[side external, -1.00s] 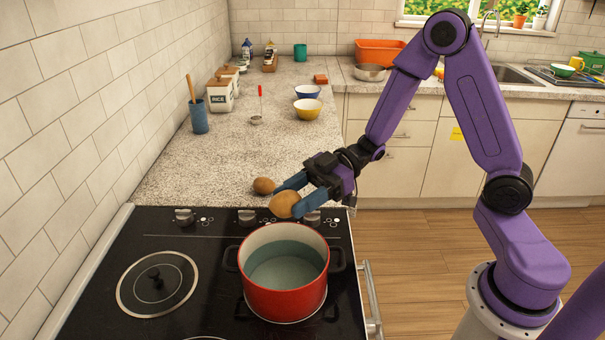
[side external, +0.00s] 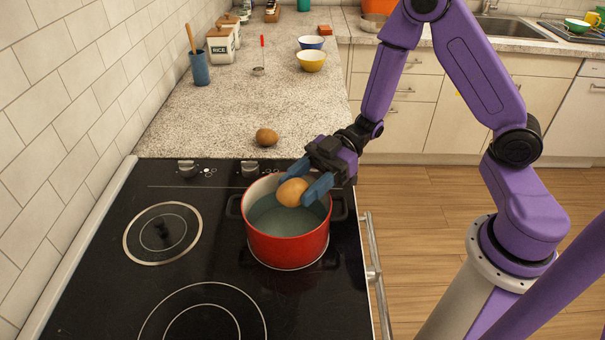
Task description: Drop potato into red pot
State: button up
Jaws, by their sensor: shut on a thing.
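The red pot (side external: 289,249) stands on the black stove, with a pale grey-blue inside and a dark handle on each side. My gripper (side external: 300,190) is over the pot's opening, reaching in from the upper right. Its blue fingers are shut on a brown potato (side external: 292,192), which is held at about rim height over the back right part of the opening. The fingers cover part of the potato and part of the rim. A second brown potato (side external: 266,137) lies on the speckled counter behind the stove.
The black stove (side external: 100,290) has knobs (side external: 250,168) along its back edge and a metal bar (side external: 374,260) on its right side. A blue utensil cup (side external: 199,68), canisters (side external: 224,46), a ladle and two bowls (side external: 311,61) stand farther back on the counter.

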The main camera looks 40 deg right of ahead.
jog(key=shift+f, duration=0.1)
jog(key=o, duration=1.2)
jog(key=shift+c, duration=0.2)
jog(key=shift+d, duration=0.15)
jog(key=d+r, duration=0.1)
jog(key=d, duration=0.7)
jog(key=d+r, duration=0.2)
jog(key=d, duration=0.6)
jog(key=shift+d+r, duration=0.25)
jog(key=shift+d, duration=0.15)
